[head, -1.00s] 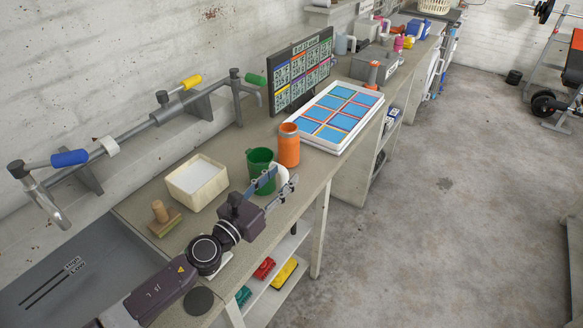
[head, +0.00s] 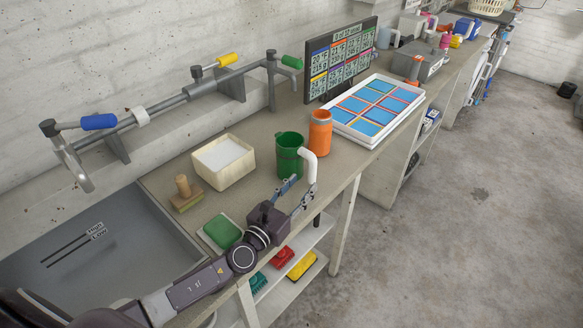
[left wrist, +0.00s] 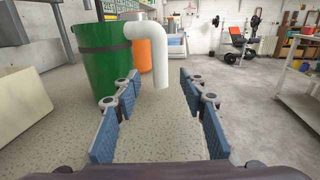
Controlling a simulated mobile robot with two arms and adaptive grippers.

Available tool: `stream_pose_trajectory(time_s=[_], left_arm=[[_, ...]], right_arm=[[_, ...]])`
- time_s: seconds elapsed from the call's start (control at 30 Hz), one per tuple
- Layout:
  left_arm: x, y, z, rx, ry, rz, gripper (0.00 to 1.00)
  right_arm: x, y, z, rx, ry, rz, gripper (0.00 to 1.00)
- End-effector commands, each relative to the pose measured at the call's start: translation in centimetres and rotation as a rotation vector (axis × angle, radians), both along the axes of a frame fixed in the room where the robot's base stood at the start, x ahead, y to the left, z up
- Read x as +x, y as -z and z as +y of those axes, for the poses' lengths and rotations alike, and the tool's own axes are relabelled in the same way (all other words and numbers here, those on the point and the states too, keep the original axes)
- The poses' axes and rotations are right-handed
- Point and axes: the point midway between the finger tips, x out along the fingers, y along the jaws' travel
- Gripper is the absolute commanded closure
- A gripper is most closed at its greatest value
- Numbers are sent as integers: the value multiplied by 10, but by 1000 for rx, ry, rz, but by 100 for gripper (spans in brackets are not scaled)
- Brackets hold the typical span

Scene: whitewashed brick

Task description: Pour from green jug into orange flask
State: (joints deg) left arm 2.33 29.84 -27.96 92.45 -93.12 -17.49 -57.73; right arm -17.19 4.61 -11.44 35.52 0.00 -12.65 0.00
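The green jug (head: 289,156) stands upright on the bench, with a white handle (head: 309,163) on its right side. In the left wrist view the green jug (left wrist: 104,62) is at upper left and its white handle (left wrist: 152,45) is ahead, beyond the fingertips. The orange flask (head: 319,135) stands just behind and right of the jug; in the wrist view the flask (left wrist: 143,57) is partly hidden by the handle. My left gripper (head: 297,188) is open and empty, close in front of the handle, with its blue-padded fingers (left wrist: 160,85) spread. My right gripper is not in view.
A sink (head: 95,245) lies further left. A white tray (head: 372,110) with blue squares and a screen (head: 342,58) stand behind the flask.

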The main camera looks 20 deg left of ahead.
Motion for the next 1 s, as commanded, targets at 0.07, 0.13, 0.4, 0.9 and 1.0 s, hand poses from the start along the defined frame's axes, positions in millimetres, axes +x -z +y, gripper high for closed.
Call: stream_pose_trajectory(time_s=[0.07, 0.13, 0.4, 0.9, 1.0], left_arm=[[13, -3, -2, -1, -1, -3, 61], [25, -3, -4, -1, -2, -4, 61], [50, -1, -9, -1, -1, -2, 61], [50, -1, -9, 0, 0, -1, 93], [50, -1, -9, 0, 0, -1, 100]], right_arm=[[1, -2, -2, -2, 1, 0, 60], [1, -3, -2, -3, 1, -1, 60], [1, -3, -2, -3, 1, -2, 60], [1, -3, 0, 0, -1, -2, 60], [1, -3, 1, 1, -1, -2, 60]])
